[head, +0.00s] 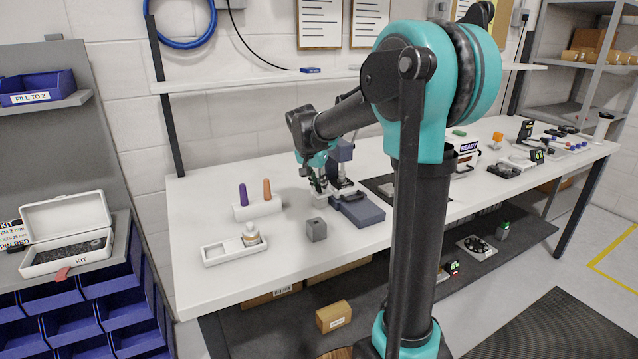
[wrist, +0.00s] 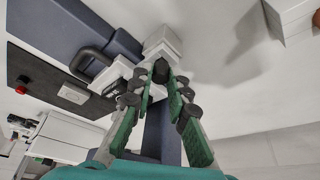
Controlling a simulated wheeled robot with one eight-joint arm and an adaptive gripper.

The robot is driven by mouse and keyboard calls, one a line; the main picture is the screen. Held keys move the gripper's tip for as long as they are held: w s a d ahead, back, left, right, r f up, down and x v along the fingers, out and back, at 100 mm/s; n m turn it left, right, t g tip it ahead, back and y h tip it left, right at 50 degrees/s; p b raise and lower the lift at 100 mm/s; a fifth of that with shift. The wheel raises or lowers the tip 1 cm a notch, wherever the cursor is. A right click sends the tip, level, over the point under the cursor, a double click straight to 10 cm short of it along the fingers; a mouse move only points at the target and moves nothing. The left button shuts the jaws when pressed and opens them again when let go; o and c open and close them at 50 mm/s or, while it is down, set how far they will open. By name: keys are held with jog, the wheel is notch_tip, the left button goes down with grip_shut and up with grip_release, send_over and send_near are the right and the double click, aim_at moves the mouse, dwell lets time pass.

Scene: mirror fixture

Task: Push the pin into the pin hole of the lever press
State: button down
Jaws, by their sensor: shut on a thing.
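The lever press (head: 360,211) stands on the white bench, with a blue-grey base and upright. It shows at the upper left of the wrist view (wrist: 85,30), with a black curved handle-like bar (wrist: 90,60). My gripper (head: 322,187) is at the press's left side, low over the bench. In the wrist view my gripper (wrist: 161,78) is shut on a small dark piece (wrist: 161,70), apparently the pin. The piece is close to a white block (wrist: 163,42) beside the press. Whether they touch is unclear. The pin hole cannot be made out.
A grey block (head: 316,229) with a dark hole stands in front of the press. To its left are a white tray (head: 222,254) with a small jar and a white stand (head: 246,211) with purple and orange handles. Bench space between them is clear.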

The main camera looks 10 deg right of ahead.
jog(key=shift+f, duration=0.35)
jog(key=c, duration=1.4)
grip_release()
jog(key=shift+r, duration=0.1)
jog(key=v, duration=1.2)
